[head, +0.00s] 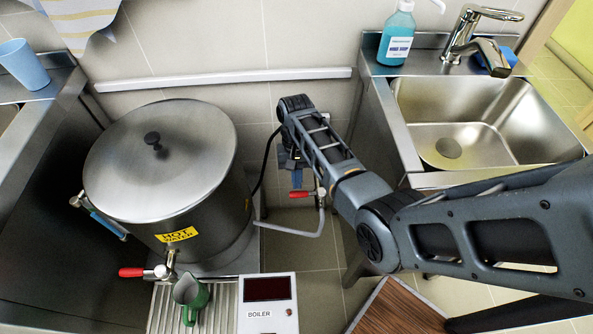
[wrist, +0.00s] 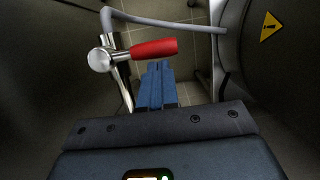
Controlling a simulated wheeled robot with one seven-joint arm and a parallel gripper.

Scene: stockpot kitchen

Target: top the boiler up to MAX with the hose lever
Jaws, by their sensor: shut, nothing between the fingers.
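The boiler (head: 165,165) is a large steel pot with a closed lid and a yellow "HOT WATER" label. A slim sight tube (head: 108,225) with blue in it is on its left side; the MAX mark cannot be read. The hose lever (head: 301,194) is red, on a metal valve with a grey hose, right of the boiler. In the wrist view the red lever (wrist: 155,49) points right from its valve (wrist: 100,59). My gripper (wrist: 159,66) has blue fingers, shut and empty, just below the lever in the picture. Whether they touch it, I cannot tell.
A second red-handled tap (head: 133,272) is at the boiler's front, above a green jug (head: 195,299) on a drip tray. A "BOILER" display box (head: 267,304) stands beside it. The grey hose (head: 303,234) runs to the boiler. A sink (head: 470,120) is at right.

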